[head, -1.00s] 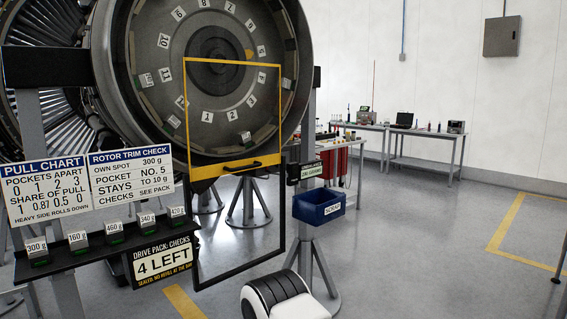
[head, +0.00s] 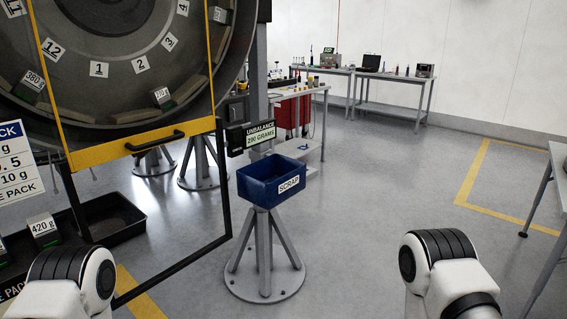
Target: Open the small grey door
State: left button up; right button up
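I cannot make out a small grey door for certain in the head view now. A yellow-edged guard frame (head: 130,148) with a black handle (head: 155,140) stands in front of the large round rotor (head: 110,55) at the left. The frame's lower part is a dark outline down to near the floor. Links of both my arms show at the bottom edge, left and right of the middle. Neither gripper is in view.
A blue scrap bin (head: 262,190) stands on a grey pedestal (head: 264,250) ahead. An unbalance display (head: 250,136) is just above it. Benches (head: 408,82) stand along the back wall. A table (head: 558,165) edges in at right. Floor is open at centre right.

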aim_at(238, 113)
jog(key=i+l+z, duration=0.5)
jog(key=i, duration=0.15)
jog(key=i+l+z, duration=0.1)
jog(key=i+z, duration=0.4)
jog(key=i, duration=0.2)
jog(key=i+j+z, duration=0.1)
jog(key=i+z, duration=0.4)
jog(key=i, duration=0.2)
jog(key=i+j+u, duration=0.2)
jog(key=i, duration=0.35)
jog(key=i+j+u, duration=0.2)
jog(key=i, duration=0.3)
jog(key=i+l+u, duration=0.2)
jog(key=i, duration=0.35)
jog(key=i+u, duration=0.2)
jog(key=i, duration=0.35)
jog(key=i+l+u, duration=0.2)
jog(key=i, duration=0.3)
jog(key=i+l+u, duration=0.2)
jog(key=i, duration=0.35)
